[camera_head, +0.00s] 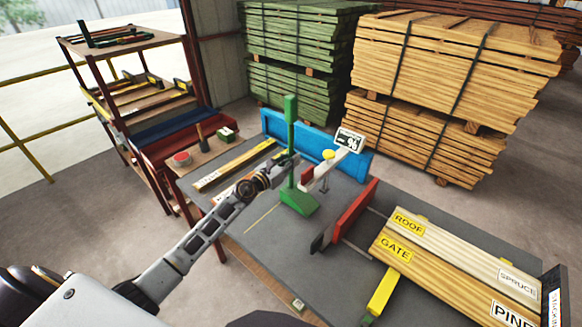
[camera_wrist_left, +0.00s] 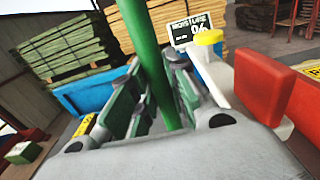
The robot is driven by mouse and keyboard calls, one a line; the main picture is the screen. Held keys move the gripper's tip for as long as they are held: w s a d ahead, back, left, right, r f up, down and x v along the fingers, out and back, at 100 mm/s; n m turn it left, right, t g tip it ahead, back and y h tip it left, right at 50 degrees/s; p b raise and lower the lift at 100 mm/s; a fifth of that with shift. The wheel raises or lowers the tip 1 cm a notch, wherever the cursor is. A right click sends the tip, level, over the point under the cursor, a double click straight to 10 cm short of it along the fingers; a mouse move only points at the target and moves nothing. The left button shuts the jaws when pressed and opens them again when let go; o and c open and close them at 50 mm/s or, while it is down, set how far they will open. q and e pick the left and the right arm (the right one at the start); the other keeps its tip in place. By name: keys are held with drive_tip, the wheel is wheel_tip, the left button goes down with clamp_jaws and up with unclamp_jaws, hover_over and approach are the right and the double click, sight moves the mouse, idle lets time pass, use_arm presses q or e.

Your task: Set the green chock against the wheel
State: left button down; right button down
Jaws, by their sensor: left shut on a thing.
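The green chock (camera_head: 299,201) has a wedge-shaped foot and a tall upright green handle. My left gripper (camera_head: 290,165) is shut on the handle, part way up. In the left wrist view the green handle (camera_wrist_left: 148,50) runs up between the fingers of my left gripper (camera_wrist_left: 158,95). The foot is over the grey table (camera_head: 262,226); I cannot tell whether it touches the top. I cannot make out a wheel in either view. My right gripper is not in view.
A blue beam (camera_head: 345,154) lines the back. Labelled boards (camera_head: 450,262) lie at the right. A red shelf rack (camera_head: 120,125) stands left. The table's front left is mostly clear.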

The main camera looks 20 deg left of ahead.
use_arm(q)
wheel_tip(320, 180, down, 2)
drive_tip(key=shift+f+b, duration=0.2)
drive_tip(key=shift+b, duration=0.7)
drive_tip(key=c, duration=1.8)
unclamp_jaws()
drive_tip(key=shift+f, duration=0.25)
drive_tip(key=o, duration=0.4)
drive_tip(key=shift+r, duration=0.15)
